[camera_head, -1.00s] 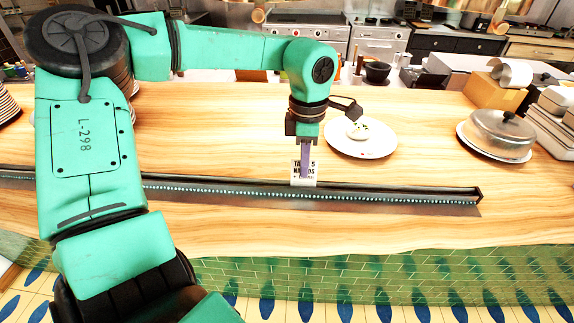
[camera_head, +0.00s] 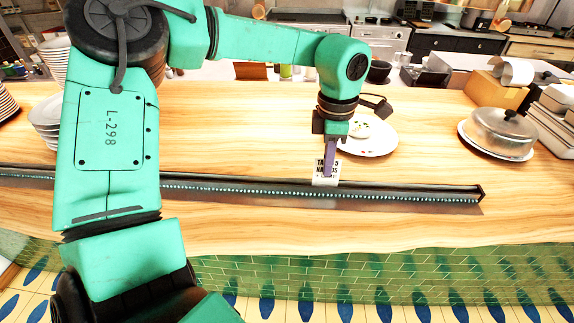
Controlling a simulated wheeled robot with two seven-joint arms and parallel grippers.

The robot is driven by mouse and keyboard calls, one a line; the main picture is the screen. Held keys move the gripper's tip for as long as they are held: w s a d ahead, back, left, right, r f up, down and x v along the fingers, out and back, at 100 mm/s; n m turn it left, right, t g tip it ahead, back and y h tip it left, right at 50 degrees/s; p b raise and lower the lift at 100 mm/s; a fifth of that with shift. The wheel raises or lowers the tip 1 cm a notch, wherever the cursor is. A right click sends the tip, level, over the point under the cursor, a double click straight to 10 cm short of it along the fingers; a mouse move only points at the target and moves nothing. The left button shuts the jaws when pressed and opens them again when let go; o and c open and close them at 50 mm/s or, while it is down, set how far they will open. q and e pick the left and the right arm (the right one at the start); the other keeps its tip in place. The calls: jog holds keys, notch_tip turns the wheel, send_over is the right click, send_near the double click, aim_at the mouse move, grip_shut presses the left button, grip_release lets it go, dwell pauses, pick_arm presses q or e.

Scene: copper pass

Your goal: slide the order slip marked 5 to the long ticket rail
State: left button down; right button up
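The order slip (camera_head: 319,180) is a small white paper with black print, upright at the long ticket rail (camera_head: 420,194). Its top line is partly covered by a finger; I cannot read its number now. The rail is a dark metal strip with a row of light beads, running along the counter's front. My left gripper (camera_head: 329,172) points down with purple fingers over the slip's middle. It looks shut on the slip, whose lower edge meets the rail; the far finger is hidden. My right gripper is not in view.
A white plate (camera_head: 378,146) with food lies just behind my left gripper. A metal dome-covered dish (camera_head: 503,130) stands at the right, and stacked plates (camera_head: 46,112) at the left. The rail's right end (camera_head: 480,194) is clear.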

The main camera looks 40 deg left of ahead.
pick_arm(q)
jog(key=shift+w+d, duration=1)
jog(key=shift+d, duration=0.3)
jog(key=shift+w+d+p, duration=0.3)
jog(key=shift+w+d, duration=0.4)
jog(key=shift+d, duration=0.2)
